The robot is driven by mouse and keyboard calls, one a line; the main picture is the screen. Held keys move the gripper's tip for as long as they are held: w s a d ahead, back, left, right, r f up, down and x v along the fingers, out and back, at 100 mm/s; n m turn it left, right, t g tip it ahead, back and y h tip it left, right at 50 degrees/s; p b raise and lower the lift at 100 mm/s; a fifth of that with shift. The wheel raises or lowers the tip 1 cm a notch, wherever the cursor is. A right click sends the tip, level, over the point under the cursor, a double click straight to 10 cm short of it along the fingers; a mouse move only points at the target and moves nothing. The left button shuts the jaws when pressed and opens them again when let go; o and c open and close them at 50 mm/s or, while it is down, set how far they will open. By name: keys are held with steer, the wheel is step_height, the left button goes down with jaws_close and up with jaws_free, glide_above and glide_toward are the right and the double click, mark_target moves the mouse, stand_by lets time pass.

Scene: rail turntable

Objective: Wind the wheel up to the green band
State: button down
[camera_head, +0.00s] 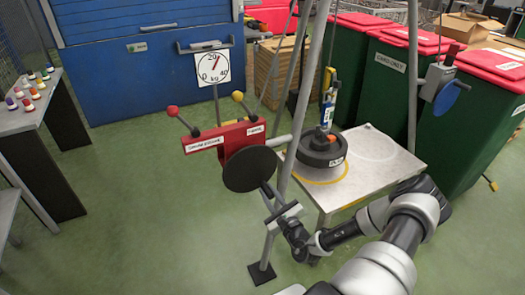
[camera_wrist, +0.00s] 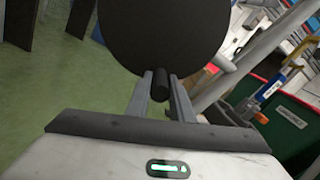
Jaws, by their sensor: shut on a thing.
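The wheel is a dark disc (camera_head: 249,168) on a red housing (camera_head: 222,140) on the tripod frame. It fills the top of the wrist view (camera_wrist: 163,30). A short dark handle (camera_wrist: 160,84) stands out near its lower edge. My gripper (camera_head: 270,192) is at the wheel's lower right, its two fingers (camera_wrist: 160,88) shut on the handle from both sides. A white dial (camera_head: 212,68) marked 0, 20 and 40 stands behind, its red needle pointing up and slightly right. I cannot make out a green band on it.
A dark round weight (camera_head: 322,148) hangs or rests below a blue and yellow hoist piece (camera_head: 327,105), over a grey table (camera_head: 395,158). Levers with red and yellow knobs top the housing. Another blue wheel (camera_head: 446,97) is at the right. Tripod legs stand close to my arm.

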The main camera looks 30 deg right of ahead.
steer(key=shift+a+f+m, duration=0.3)
steer(key=shift+a+m, duration=0.35)
steer(key=shift+a, duration=0.15)
steer(key=shift+a+f+m, duration=0.25)
steer(key=shift+a+m, duration=0.4)
steer(key=shift+a, duration=0.1)
steer(key=shift+a+m+p, duration=0.7)
steer(key=shift+a+m, duration=0.8)
steer(key=shift+m, duration=0.3)
steer(key=shift+a+r+m+p, duration=0.25)
steer(key=shift+a+m+p, duration=0.1)
steer(key=shift+a+m, duration=0.45)
steer(key=shift+a+r+m+p, duration=0.2)
steer(key=shift+a+m+p, duration=0.2)
steer(key=shift+m, duration=0.6)
steer(key=shift+a+r+m+p, duration=0.45)
steer(key=shift+a+r+m, duration=0.1)
steer(key=shift+m, duration=0.25)
steer(key=shift+a+r+m+p, duration=0.35)
steer(key=shift+a+m, duration=0.25)
steer(key=shift+m, duration=0.4)
